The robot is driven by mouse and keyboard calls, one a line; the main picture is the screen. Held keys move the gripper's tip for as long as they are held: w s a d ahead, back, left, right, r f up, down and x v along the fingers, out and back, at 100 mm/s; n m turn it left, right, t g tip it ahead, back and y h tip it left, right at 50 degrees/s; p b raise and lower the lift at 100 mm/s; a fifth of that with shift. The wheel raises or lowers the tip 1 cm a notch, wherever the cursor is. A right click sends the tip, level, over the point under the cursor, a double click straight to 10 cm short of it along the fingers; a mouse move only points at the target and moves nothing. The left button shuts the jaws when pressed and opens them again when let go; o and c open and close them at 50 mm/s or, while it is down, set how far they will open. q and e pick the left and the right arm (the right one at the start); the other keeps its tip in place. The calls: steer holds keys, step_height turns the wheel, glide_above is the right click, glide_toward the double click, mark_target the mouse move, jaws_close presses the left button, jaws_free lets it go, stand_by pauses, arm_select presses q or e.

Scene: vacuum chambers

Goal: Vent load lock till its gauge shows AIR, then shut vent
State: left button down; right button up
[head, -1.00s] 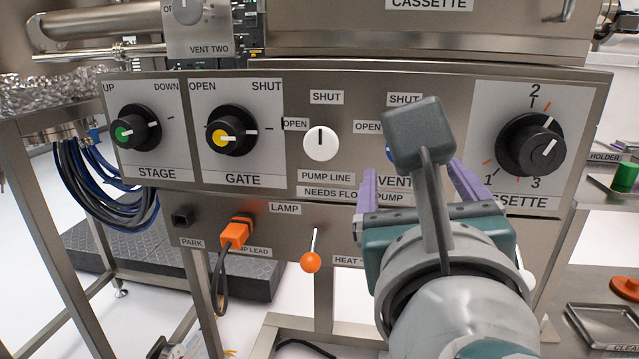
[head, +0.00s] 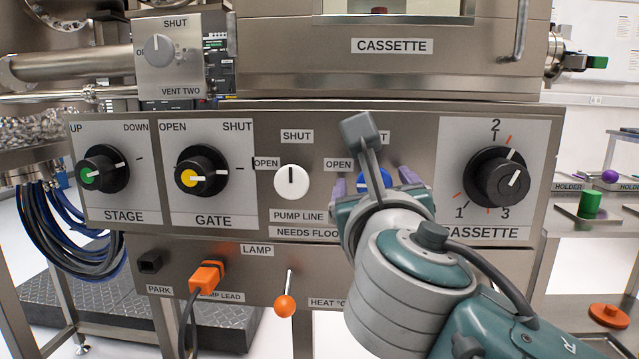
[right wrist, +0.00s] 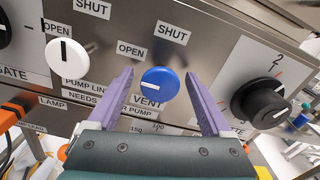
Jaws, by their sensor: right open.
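The blue VENT knob (right wrist: 160,84) is on the steel panel between my right gripper's purple fingers (right wrist: 159,77) in the right wrist view. The fingers are open, one on each side of the knob, with visible gaps. A white mark on the knob lies on its left side, toward the OPEN label (right wrist: 131,49); SHUT is above. In the head view the knob (head: 377,178) is partly hidden behind my right gripper (head: 376,182). A small display (head: 215,43) is at upper left, its text too small to read. My left gripper is not in view.
The white PUMP LINE knob (head: 291,182) is left of the vent, its mark up toward SHUT. The black CASSETTE knob (head: 497,177) is to the right. The GATE knob (head: 201,179), VENT TWO knob (head: 158,48) and an orange-tipped lever (head: 285,305) are also nearby.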

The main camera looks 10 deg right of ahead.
jaws_close()
stand_by(0.5)
steer(key=shift+m, duration=0.3)
steer(key=m, duration=0.3)
steer(key=shift+m, duration=0.3)
steer(key=m, duration=0.4)
steer(key=m+b, duration=0.2)
steer(key=m, duration=0.3)
steer(key=shift+m, duration=0.4)
steer(key=shift+m+b, duration=0.6)
steer(key=shift+m, duration=1.3)
jaws_free()
